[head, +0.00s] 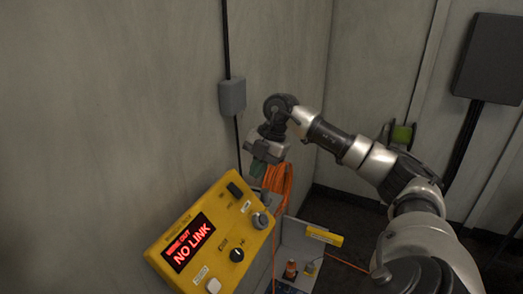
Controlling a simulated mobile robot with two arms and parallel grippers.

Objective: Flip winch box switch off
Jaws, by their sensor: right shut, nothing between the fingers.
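The yellow winch box (221,247) is in the lower middle of the head view, tilted, with a dark display showing red "NO LINK" text. Its face carries a dark rocker-like switch (235,189) near the top corner, a grey round knob (261,220), a black knob (237,255) and a pale button (213,286). My right gripper (258,170) is shut and empty, pointing down just above the box's upper right corner, apart from the switch as far as I can tell. My left gripper is out of view.
An orange cable coil (278,190) hangs on the wall behind my right gripper. A grey junction box (232,96) with a black conduit is above. A dark panel (491,58) is at the far right.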

